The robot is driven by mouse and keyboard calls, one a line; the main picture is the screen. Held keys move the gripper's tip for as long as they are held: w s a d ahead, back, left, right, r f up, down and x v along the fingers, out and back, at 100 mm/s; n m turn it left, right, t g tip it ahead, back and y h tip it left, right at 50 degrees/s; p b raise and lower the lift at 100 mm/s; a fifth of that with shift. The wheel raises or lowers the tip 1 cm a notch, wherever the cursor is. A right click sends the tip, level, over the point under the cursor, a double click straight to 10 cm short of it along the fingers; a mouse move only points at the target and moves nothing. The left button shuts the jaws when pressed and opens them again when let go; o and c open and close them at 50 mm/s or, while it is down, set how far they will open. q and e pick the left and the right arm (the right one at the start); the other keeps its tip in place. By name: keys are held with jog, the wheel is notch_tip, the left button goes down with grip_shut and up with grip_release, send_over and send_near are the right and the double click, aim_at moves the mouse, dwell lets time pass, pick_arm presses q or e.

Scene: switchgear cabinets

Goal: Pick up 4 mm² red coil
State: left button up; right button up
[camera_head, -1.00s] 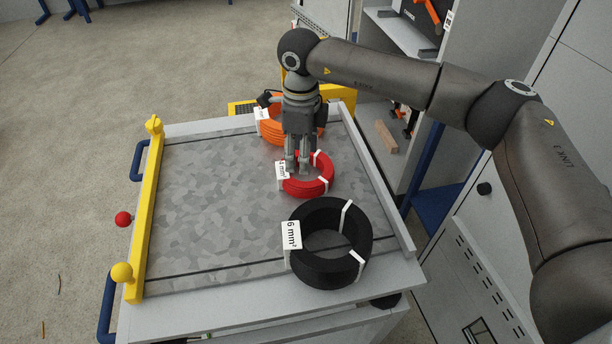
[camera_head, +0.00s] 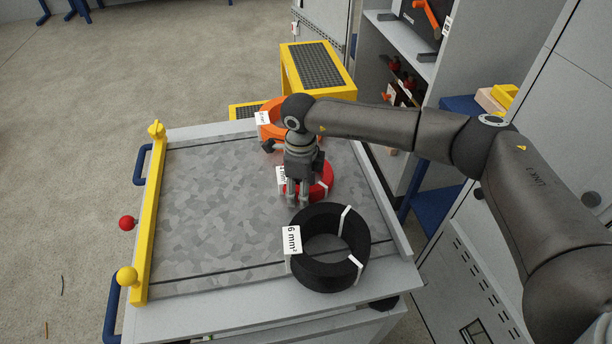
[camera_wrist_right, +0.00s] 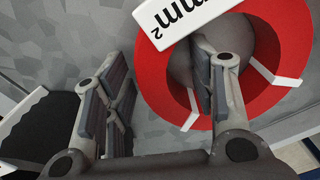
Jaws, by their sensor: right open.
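The red coil (camera_head: 323,180) lies flat on the cart top, between the orange and black coils. My right gripper (camera_head: 298,197) is down at its left side and hides part of the ring and its white label (camera_head: 282,182). In the right wrist view the red coil (camera_wrist_right: 286,45) fills the upper right, with its label (camera_wrist_right: 185,18) partly cut off. My right gripper (camera_wrist_right: 165,100) is open there. One finger is over the coil's hole and the other is outside the ring, beside the label. The coil's wall shows between them. My left gripper is not in view.
A black coil labelled 6 mm² (camera_head: 318,275) lies close in front. An orange coil (camera_head: 272,128) lies behind, partly hidden by my arm. The cart (camera_head: 215,210) has a yellow bar (camera_head: 148,220) on its left and free room in its left half. A cabinet stands behind right.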

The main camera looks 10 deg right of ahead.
grip_shut()
jog(key=shift+r, duration=0.1)
jog(key=shift+r, duration=0.1)
